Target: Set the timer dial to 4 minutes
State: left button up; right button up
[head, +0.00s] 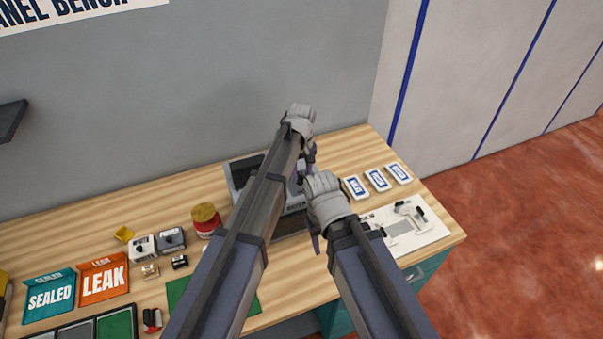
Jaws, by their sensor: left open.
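A grey boxy device (239,172), which looks like the dispenser, stands on the wooden bench. My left arm crosses in front of it and hides much of it. I cannot make out a timer dial or its setting. My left gripper (309,160) is open at the device's right side, below the grey wrist; its fingers are small and partly hidden, and I cannot tell whether they touch anything. My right gripper (316,244) points down in front of the device's right part, small and dark; I cannot tell its opening.
A red jar (206,221) stands left of the device. White cards (377,180) and a white board with fittings (408,228) lie to the right. An orange LEAK bin (103,281), a teal SEALED bin (49,297) and small switch boxes (171,239) are at left.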

aim_at(301, 177)
pick_arm(q)
jog(key=shift+r, duration=0.1)
notch_tip(301, 177, up, 8)
jog(key=p, duration=0.8)
jog(key=shift+f, duration=0.2)
jog(key=s+a+m, duration=0.4)
jog(key=s+a, duration=1.2)
jog(key=s, duration=0.3)
jog(key=s+d+f+m+y+b, duration=0.1)
jog(key=s+d+f+m+b, duration=0.3)
jog(key=d+f+b, duration=0.6)
jog(key=shift+s+d+f+b, duration=0.25)
jog(key=shift+s+f+b, duration=0.65)
jog(key=shift+s+b, duration=0.2)
